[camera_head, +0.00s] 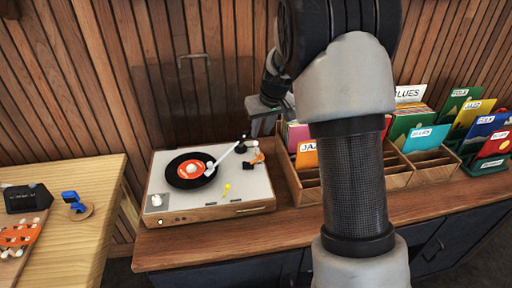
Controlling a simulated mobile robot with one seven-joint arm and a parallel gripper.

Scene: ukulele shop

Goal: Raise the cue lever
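A record player (210,213) with a silver top and wooden sides stands on the wooden counter. A black record with an orange label (188,169) lies on it. A small yellow lever-like piece (227,189) stands on the deck right of the record. An orange piece (258,158) sits by the tonearm base; I cannot tell which is the cue lever. My gripper (262,126) is above the back right corner of the player, partly hidden by my arm. Its finger opening is too small to judge.
A wooden record crate (289,178) with dividers stands close to the player's right side, partly behind my arm. A clear dark lid (188,100) rises behind the player. A light wood table (95,185) is at left. The counter front (200,240) is bare.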

